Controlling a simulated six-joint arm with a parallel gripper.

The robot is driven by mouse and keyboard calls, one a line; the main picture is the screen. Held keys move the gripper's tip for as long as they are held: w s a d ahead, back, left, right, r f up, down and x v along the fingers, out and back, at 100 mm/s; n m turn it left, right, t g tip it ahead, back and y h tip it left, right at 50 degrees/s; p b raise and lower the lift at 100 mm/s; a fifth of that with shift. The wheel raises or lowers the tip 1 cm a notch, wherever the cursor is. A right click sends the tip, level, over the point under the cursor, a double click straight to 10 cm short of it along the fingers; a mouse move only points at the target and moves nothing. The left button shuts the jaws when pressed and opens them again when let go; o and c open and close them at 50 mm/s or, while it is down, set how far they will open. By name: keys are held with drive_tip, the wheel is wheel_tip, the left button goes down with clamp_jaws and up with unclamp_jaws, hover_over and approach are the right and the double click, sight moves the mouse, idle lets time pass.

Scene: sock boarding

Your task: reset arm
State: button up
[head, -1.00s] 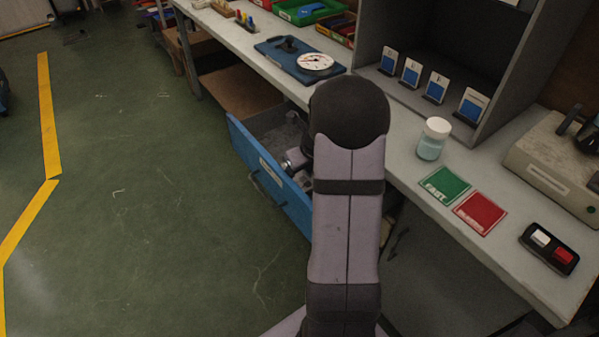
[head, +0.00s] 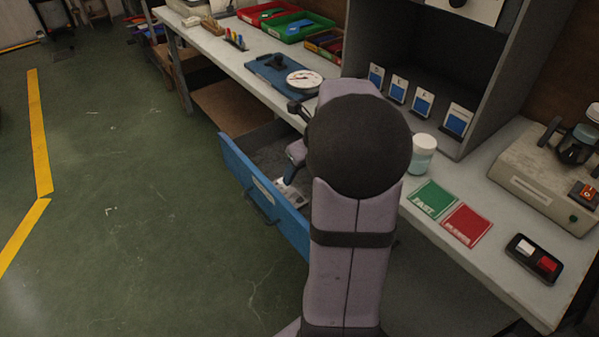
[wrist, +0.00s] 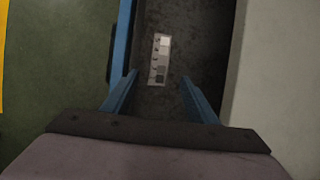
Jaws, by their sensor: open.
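My gripper (wrist: 159,76) shows in the wrist view with its two blue fingers apart and nothing between them. It points down over the open blue drawer (head: 258,192). A grey-scale card (wrist: 160,59) lies flat on the dark drawer floor, below and ahead of the fingertips. Part of the card (head: 290,191) also shows in the head view. There my arm's upper links and dark round joint hide the fingers and part of the drawer.
The bench holds a jar (head: 422,155), a green card (head: 433,199), a red card (head: 466,224) and a two-button switch box (head: 533,258). A blue board with a dial (head: 303,80) lies further back. A grey cabinet (head: 480,120) stands right of my arm. The green floor at left is clear.

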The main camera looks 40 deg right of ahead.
idle(0.4)
drive_tip(key=s+a+f+n+g, duration=0.1)
drive_tip(key=s+a+n+g, duration=0.15)
drive_tip(key=a+n, duration=1.3)
drive_tip(key=s+a+f+n+g, duration=0.1)
drive_tip(key=s+a+f+n, duration=0.1)
drive_tip(key=s+a+n, duration=0.5)
drive_tip(key=s+a+f+n+g, duration=0.1)
drive_tip(key=s+f+n, duration=0.3)
drive_tip(key=n, duration=0.8)
wheel_tip(320, 180, up, 20)
drive_tip(key=s+n+p, duration=0.1)
drive_tip(key=p, duration=1.8)
drive_tip(key=shift+s+r+p, duration=0.25)
drive_tip(key=shift+s+p, duration=0.1)
drive_tip(key=shift+s, duration=0.05)
